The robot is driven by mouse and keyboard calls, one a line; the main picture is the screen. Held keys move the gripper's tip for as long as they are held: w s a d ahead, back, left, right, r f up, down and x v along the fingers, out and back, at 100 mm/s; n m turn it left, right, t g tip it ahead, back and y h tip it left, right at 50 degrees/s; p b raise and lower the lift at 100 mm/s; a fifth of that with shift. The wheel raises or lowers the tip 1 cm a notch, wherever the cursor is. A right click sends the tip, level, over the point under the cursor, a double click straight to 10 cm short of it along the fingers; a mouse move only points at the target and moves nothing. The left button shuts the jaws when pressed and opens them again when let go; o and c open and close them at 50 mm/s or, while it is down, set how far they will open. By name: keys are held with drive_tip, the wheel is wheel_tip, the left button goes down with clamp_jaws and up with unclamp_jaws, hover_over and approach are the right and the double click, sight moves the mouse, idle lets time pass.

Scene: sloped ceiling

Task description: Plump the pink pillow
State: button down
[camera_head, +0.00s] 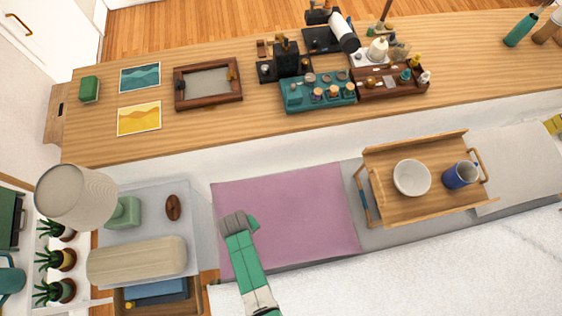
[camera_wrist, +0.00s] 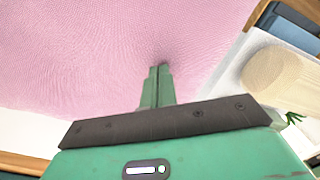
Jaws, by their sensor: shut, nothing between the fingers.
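The pink pillow (camera_head: 305,215) lies flat on the grey bench between the bedside table and the wooden tray. It fills much of the upper wrist view (camera_wrist: 90,50). My gripper (camera_head: 252,222) is over the pillow's left part in the head view. In the wrist view my gripper (camera_wrist: 157,72) is shut and empty, its fingertips at the pink fabric. A small dark dimple or shadow shows at the tips. I cannot tell how hard they press.
A wooden tray (camera_head: 395,212) with a white bowl (camera_head: 411,177) and a blue mug (camera_head: 460,175) stands right of the pillow. A bedside table (camera_head: 190,225) with a lamp (camera_head: 75,197) and a beige roll (camera_head: 137,261) stands left. A long wooden counter (camera_head: 220,128) with several items runs behind.

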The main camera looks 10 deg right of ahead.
drive_tip(key=shift+f+b, duration=0.35)
drive_tip(key=shift+f, duration=0.1)
drive_tip(key=shift+r, duration=0.1)
drive_tip(key=shift+r+p, duration=1.3)
drive_tip(key=shift+p, duration=0.1)
drive_tip(key=shift+f, duration=0.1)
drive_tip(key=shift+f+b, duration=1.15)
drive_tip(key=shift+f, duration=0.05)
drive_tip(key=shift+r+p, duration=1.25)
drive_tip(key=shift+r, duration=0.05)
